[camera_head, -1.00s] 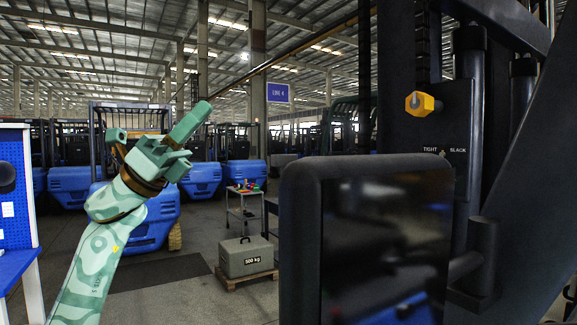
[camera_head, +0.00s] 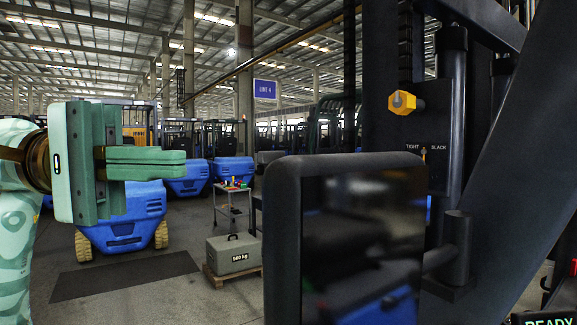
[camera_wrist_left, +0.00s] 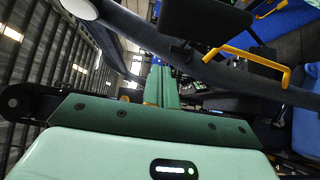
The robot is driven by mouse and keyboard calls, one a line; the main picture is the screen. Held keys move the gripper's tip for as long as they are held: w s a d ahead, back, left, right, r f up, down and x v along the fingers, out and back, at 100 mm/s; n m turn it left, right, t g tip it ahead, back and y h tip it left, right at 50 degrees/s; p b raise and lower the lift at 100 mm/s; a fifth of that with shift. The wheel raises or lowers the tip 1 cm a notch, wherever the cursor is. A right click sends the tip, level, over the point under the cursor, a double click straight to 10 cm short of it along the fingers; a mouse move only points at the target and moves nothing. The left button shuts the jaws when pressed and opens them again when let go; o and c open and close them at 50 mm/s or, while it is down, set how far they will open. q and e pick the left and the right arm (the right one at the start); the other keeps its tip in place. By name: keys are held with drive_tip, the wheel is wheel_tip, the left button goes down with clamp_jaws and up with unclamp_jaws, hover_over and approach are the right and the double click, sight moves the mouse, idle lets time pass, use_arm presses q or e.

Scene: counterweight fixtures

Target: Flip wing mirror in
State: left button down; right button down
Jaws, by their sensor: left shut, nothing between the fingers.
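The wing mirror (camera_head: 285,240) is a large dark panel in a thick black rounded frame, low in the middle right of the head view. Its glass faces me and shows blurred reflections. An arm joins its right side to a dark post (camera_head: 457,238). My left gripper (camera_head: 184,163) points right, to the left of the mirror and near the height of its top edge, apart from it in the picture. Its fingers are together and empty. The fingers (camera_wrist_left: 160,85) also show in the left wrist view. My right gripper is not in view.
A dark mast with an orange hex knob (camera_head: 402,102) and a TIGHT/SLACK-type label stands right of the mirror. Behind are a grey 500 kg weight (camera_head: 233,256) on a pallet, a trolley (camera_head: 232,205) and blue forklifts (camera_head: 122,222). A yellow bar (camera_wrist_left: 250,60) shows in the wrist view.

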sight(290, 172)
use_arm(q)
drive_tip(key=s+d+p, duration=0.1)
drive_tip(key=d, duration=0.3)
drive_tip(key=s+d+p, duration=0.1)
drive_tip(key=s+d, duration=0.1)
drive_tip(key=d, duration=0.2)
drive_tip(key=s+d+p, duration=0.1)
drive_tip(key=d, duration=0.3)
drive_tip(key=shift+s, duration=0.4)
